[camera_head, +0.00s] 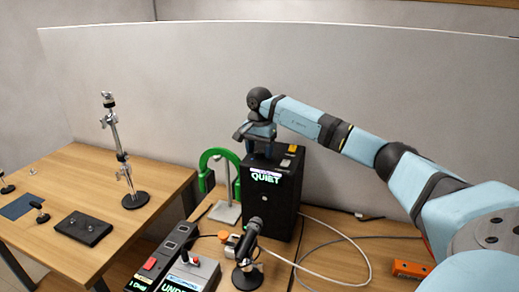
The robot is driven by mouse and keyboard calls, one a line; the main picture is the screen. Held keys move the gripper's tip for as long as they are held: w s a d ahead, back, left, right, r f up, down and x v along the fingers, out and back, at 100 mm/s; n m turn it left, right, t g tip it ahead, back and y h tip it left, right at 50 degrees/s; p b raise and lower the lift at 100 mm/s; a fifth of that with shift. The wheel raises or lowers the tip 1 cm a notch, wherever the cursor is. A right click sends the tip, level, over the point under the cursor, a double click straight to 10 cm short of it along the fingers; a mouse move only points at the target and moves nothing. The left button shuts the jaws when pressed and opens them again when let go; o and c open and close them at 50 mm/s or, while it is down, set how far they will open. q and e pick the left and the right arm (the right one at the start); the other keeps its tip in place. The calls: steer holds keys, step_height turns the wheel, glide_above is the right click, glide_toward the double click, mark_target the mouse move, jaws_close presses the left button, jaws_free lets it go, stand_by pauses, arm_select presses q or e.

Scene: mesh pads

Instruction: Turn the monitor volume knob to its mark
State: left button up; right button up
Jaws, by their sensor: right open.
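The monitor (262,205) is an upright black box on the wooden table, with a lit "QUIET" label on its upper front. A small yellow piece (291,149) sits on its top at the back right. My right gripper (260,148) comes in from the right and points down at the top of the monitor, with its fingers open. I cannot make out the volume knob or its mark; the gripper covers much of the top there. I cannot tell whether the fingers touch anything. My left gripper is not in view.
A green headphone-shaped piece on a stand (222,185) stands close left of the monitor. A black microphone (248,245) and control boxes (165,258) are in front. A white cable (345,238) runs to the right. A metal stand (122,155) is on the left table.

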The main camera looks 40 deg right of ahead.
steer(key=c, duration=0.9)
steer(key=shift+c, duration=0.2)
